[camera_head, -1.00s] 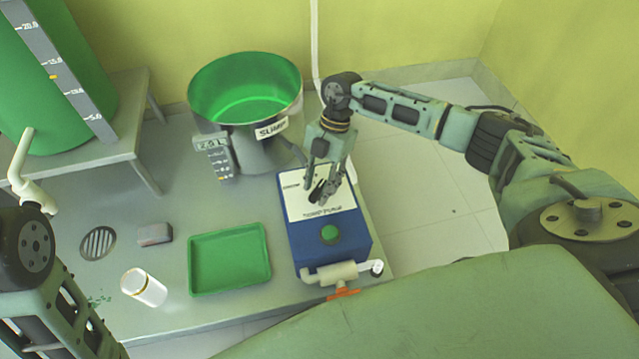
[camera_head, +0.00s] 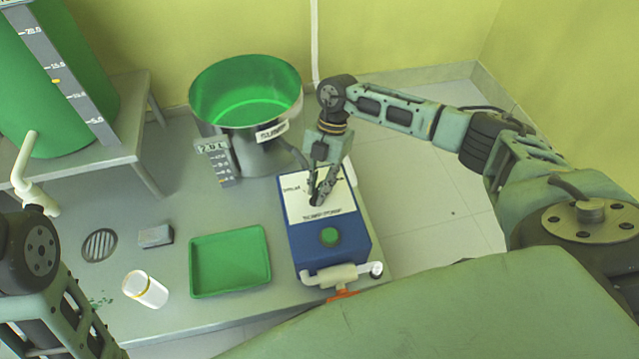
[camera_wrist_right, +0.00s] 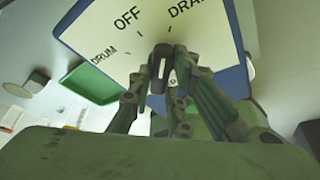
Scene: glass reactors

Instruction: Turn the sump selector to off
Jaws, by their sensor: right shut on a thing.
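The sump selector is a dark knob (camera_wrist_right: 161,62) on the white top plate (camera_head: 335,207) of a blue box (camera_head: 341,248). In the right wrist view the plate reads DRUM, OFF and DRA..., the last word cut by the edge. A white mark shows on the knob; I cannot tell exactly which label it points to. My right gripper (camera_head: 318,200) comes down over the plate, its fingers shut on the knob. The fingers (camera_wrist_right: 160,75) hide part of the knob. Of my left arm only links show at the lower left; its gripper is out of frame.
A green tray (camera_head: 230,262), white cylinder (camera_head: 146,289) and grey block (camera_head: 156,236) are on the bench to the left. A steel vessel with green liquid (camera_head: 246,100) stands behind. A pale pipe (camera_head: 342,275) runs along the box front.

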